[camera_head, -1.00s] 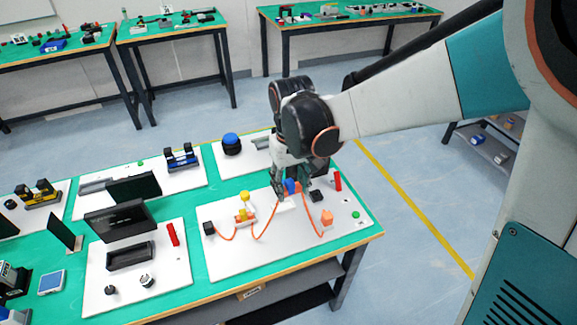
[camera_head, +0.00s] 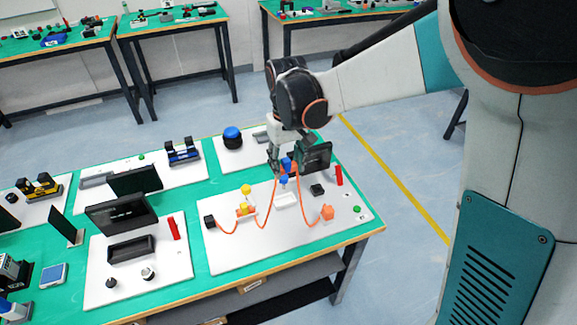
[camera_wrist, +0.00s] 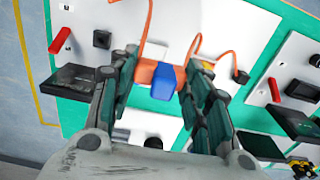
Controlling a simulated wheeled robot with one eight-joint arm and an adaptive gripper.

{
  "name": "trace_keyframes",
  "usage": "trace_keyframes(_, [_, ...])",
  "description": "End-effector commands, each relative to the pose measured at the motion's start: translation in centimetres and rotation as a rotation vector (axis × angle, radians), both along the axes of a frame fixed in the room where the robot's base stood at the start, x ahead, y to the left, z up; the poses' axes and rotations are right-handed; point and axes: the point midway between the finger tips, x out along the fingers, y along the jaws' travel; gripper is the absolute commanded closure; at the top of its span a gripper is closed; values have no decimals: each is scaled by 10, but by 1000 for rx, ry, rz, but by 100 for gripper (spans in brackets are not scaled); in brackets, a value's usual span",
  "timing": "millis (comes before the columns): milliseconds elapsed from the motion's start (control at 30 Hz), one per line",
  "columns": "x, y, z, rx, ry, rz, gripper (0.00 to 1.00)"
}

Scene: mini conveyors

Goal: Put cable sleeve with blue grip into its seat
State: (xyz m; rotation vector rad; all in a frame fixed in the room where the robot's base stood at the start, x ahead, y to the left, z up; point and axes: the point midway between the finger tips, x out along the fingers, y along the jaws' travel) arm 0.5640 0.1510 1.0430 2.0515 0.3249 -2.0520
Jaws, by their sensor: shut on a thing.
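The cable sleeve with the blue grip (camera_head: 286,163) is in my gripper (camera_head: 280,166), lifted above the white board in the head view. In the wrist view the blue grip (camera_wrist: 165,82) sits between the fingers of my gripper (camera_wrist: 163,80), with the orange sleeve body (camera_wrist: 147,73) beneath it. The fingers partly hide it in the head view. Orange cable (camera_head: 274,203) hangs from it on both sides. A small white rectangular seat (camera_head: 287,201) lies on the board below, apart from the sleeve.
A black block (camera_head: 317,190), red bar (camera_head: 339,175) and dark upright panel (camera_head: 316,156) are nearby. The board's front (camera_head: 270,247) is clear.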

Motion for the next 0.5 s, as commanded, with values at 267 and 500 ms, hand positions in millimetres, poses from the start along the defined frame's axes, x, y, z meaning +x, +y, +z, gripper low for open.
trace_keyframes(267, [15,2,0,0,0,0,79])
trace_keyframes(500, [28,4,0,0,0,0,79])
